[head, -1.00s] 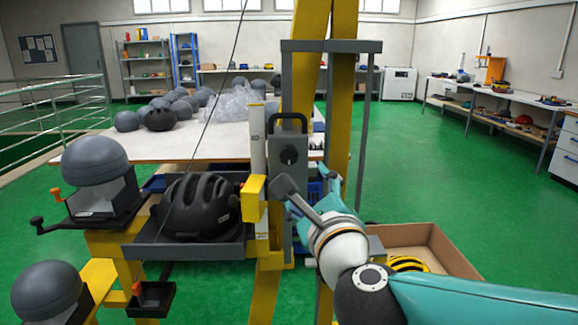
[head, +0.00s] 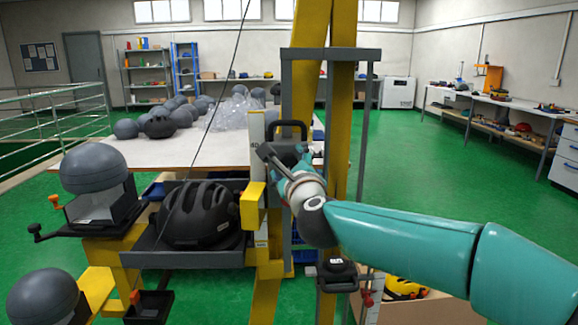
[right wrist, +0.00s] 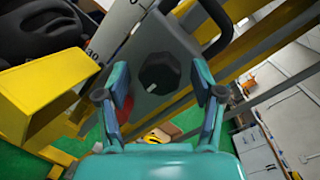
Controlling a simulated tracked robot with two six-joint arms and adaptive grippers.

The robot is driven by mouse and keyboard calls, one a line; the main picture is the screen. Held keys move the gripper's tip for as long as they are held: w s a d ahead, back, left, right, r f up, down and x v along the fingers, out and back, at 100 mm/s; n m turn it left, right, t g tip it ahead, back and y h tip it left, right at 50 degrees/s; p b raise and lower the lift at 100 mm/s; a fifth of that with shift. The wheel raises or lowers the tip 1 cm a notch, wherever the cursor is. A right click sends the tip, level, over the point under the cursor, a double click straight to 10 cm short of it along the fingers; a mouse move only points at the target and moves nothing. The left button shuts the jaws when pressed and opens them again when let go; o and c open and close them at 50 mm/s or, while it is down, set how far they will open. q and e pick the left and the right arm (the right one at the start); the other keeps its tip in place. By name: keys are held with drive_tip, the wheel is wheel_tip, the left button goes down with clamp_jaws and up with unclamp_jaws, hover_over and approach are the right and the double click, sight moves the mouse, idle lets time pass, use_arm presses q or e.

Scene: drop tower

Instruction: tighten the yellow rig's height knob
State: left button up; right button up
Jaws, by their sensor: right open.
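The height knob (right wrist: 159,73) is a black, many-sided knob with a small white mark, on a grey plate (right wrist: 180,48) of the yellow rig (head: 268,285). In the right wrist view my right gripper (right wrist: 160,84) is open, with one finger on each side of the knob. I cannot tell whether the fingers touch it. In the head view my right gripper (head: 280,160) is in front of the plate and hides the knob. A white scale strip (head: 257,135) runs beside the plate. My left gripper is not in view.
A black helmet (head: 199,213) sits in the grey tray (head: 186,260) left of the rig. A grey headform (head: 94,167) stands further left. Grey frame uprights (head: 365,130) rise near my right arm. A cardboard box (head: 428,311) with a yellow helmet is at lower right.

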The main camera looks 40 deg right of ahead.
drive_tip(key=c, duration=1.1)
drive_tip(key=shift+r+n+p, duration=0.15)
drive_tip(key=shift+n+p, duration=0.95)
drive_tip(key=shift+p, duration=0.1)
drive_tip(key=n+g+p, duration=0.1)
drive_tip(key=n+p, duration=0.3)
drive_tip(key=p, duration=0.1)
drive_tip(key=n+g+p, duration=0.1)
drive_tip(key=n+p, duration=0.3)
drive_tip(key=n, duration=0.1)
drive_tip(key=shift+a+r+p, duration=0.15)
drive_tip(key=shift+p, duration=0.2)
drive_tip(key=n+h+p, duration=0.1)
drive_tip(key=n+p, duration=0.2)
drive_tip(key=shift+n, duration=0.3)
drive_tip(key=shift+n+g+p, duration=0.3)
drive_tip(key=shift+n+p, duration=0.55)
drive_tip(key=shift+n, duration=0.05)
